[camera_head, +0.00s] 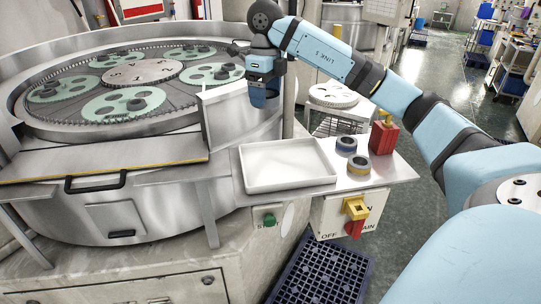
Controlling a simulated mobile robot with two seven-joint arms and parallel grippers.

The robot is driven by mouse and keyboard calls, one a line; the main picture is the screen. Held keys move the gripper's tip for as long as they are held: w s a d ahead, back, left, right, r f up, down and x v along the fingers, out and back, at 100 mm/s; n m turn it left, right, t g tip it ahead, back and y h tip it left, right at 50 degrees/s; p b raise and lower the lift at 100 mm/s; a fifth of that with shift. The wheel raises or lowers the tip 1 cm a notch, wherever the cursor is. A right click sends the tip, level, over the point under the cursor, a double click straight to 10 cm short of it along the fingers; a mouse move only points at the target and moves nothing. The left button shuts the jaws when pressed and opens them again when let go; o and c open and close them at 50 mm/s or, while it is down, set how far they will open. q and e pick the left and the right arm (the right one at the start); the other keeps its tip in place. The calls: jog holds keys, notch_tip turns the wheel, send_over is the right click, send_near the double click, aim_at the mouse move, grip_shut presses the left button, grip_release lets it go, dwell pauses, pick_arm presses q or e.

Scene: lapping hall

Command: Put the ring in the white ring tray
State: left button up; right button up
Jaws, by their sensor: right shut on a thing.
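The white ring tray (289,184) lies on the grey side shelf in front of the lapping machine, and its floor looks empty. My right arm comes in from the right and bends down at the wrist. My right gripper (261,97) is above and behind the tray's left part, beside the machine's rim and the upright metal guard. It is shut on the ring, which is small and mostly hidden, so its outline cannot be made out. My left gripper is not in view.
The lapping machine (70,102) bears green carriers with dark parts. A yellow-and-red switch (355,209) is below the shelf.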

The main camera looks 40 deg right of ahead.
send_over(267, 168)
notch_tip(267, 168, down, 6)
notch_tip(267, 168, down, 10)
jog(key=shift+w+r+p, duration=0.1)
jog(key=shift+r+p, duration=0.15)
jog(key=shift+p, duration=0.1)
notch_tip(267, 168, down, 4)
jog(key=shift+f, duration=0.2)
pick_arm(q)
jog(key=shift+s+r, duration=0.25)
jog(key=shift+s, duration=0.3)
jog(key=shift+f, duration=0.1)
pick_arm(e)
jog(key=o, duration=1)
jog(key=shift+f, duration=0.1)
